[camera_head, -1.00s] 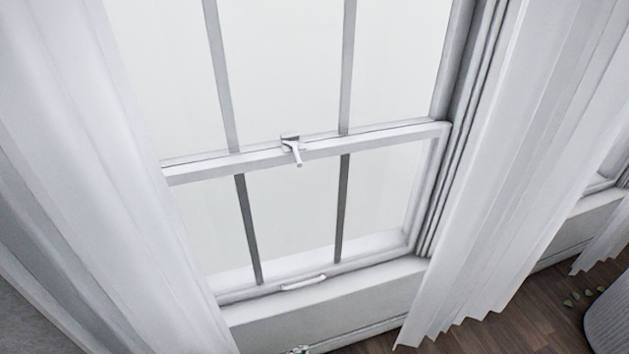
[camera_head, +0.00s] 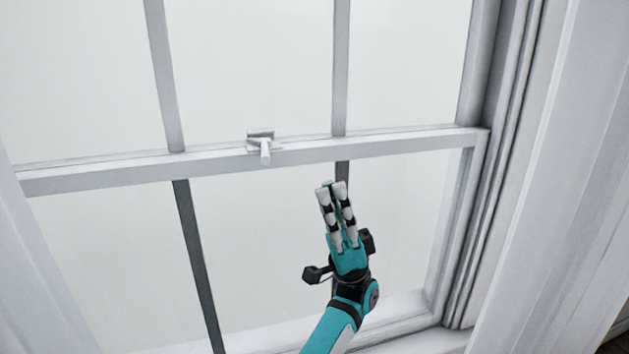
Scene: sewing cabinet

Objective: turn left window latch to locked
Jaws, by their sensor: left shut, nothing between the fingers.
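The window latch (camera_head: 264,147) is a small white lever on the middle rail (camera_head: 400,142) of the sash window. Its handle points down and toward me, over the front of the rail. My left gripper (camera_head: 331,186) is raised in front of the lower panes, below and to the right of the latch. Its fingers point up and lie close together, shut with nothing between them. It is apart from the latch. My right gripper is not in view.
The window sill (camera_head: 420,341) runs along the bottom. The space between my gripper and the latch is clear.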

